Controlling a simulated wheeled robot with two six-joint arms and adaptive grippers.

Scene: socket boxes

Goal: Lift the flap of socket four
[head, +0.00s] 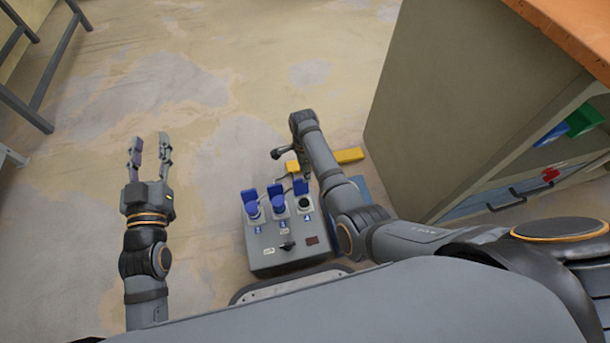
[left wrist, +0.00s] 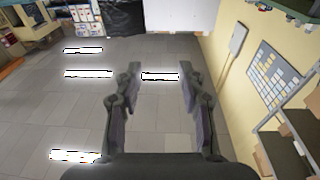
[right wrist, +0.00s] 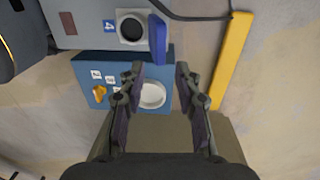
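The grey socket box (head: 285,250) stands on the floor in the head view, with three sockets in a row on top. Socket four (right wrist: 132,28) shows a dark round opening inside a pale ring, beside a label reading 4. Its blue flap (right wrist: 157,40) stands raised at the socket's edge, leaving the opening uncovered. In the head view, socket four (head: 304,204) is the rightmost. My right gripper (right wrist: 160,72) is open and empty, its fingertips close to the flap; contact cannot be told. My left gripper (head: 150,142) is open and empty, left of the box.
A blue box (right wrist: 90,67) with a white round socket lies beside the grey box, partly behind my right fingers. A yellow bar (right wrist: 229,60) and a dark cable lie nearby. A cabinet (head: 440,100) stands at right.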

